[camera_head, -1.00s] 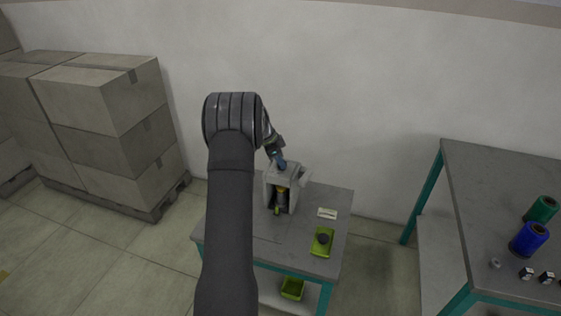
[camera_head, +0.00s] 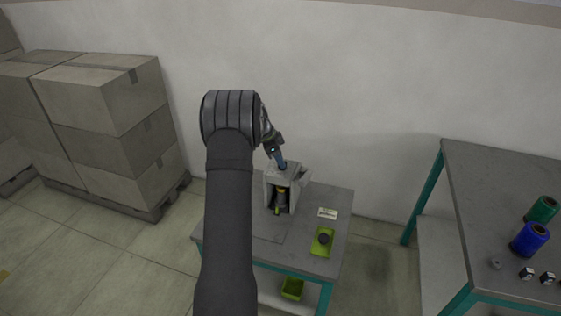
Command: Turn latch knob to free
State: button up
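The grey bobbin winder housing (camera_head: 296,184) stands upright on the small grey table (camera_head: 262,238). Its open front shows a dark cavity with a yellow part (camera_head: 279,200) inside. My gripper (camera_head: 281,163) reaches down to the top of the housing, its bluish fingertips at or just above the top face. A latch knob cannot be made out; it is too small or hidden at the fingertips. The fingers are too small to tell whether they are open or shut, or whether they touch anything.
A green tray (camera_head: 322,242) holding a dark round piece and a small white item (camera_head: 327,213) lie right of the housing. A green bin (camera_head: 292,288) sits on the lower shelf. A bench (camera_head: 490,200) with blue (camera_head: 529,239) and green (camera_head: 541,209) spools stands right; boxes (camera_head: 110,130) stand left.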

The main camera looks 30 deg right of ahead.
jog(key=v, duration=1.6)
jog(key=shift+a+f, duration=0.1)
jog(key=shift+f, duration=0.05)
jog(key=x, duration=1.7)
